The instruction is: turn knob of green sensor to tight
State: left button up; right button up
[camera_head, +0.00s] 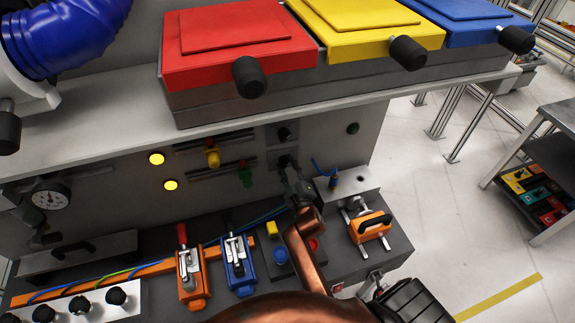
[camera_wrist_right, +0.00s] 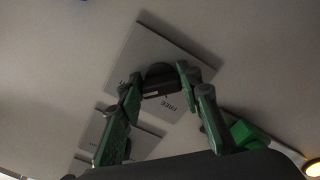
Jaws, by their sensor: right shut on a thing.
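The green sensor (camera_head: 246,174) sits on the lower dark rail of the grey panel. To its right is a black knob on a grey square plate. My right gripper (camera_head: 287,166) reaches up to that plate and covers most of the knob. In the right wrist view the knob (camera_wrist_right: 158,74) is between the fingertips of my right gripper (camera_wrist_right: 160,86), which is shut on it. The word FREE shows on the plate (camera_wrist_right: 148,45); other lettering is hidden. Part of the green sensor (camera_wrist_right: 245,130) shows right of the fingers. My left gripper is out of view.
A yellow sensor (camera_head: 212,156) is on the upper rail, with another black knob (camera_head: 284,133) above the held one. A shelf with red (camera_head: 235,45), yellow and blue lidded boxes overhangs the panel. Orange (camera_head: 190,275) and blue (camera_head: 238,262) clamps stand on the bench below.

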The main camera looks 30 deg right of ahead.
aim_at(287, 163)
jog(key=shift+m, duration=0.3)
jog(key=o, duration=1.2)
jog(key=shift+c, duration=0.2)
jog(key=shift+r, duration=0.15)
notch_tip(287, 163, up, 10)
jog(key=shift+s+f, duration=0.15)
jog(key=shift+f, duration=0.1)
jog(key=shift+w+r, duration=0.1)
jog(key=shift+w, duration=0.1)
jog(key=shift+s, duration=0.1)
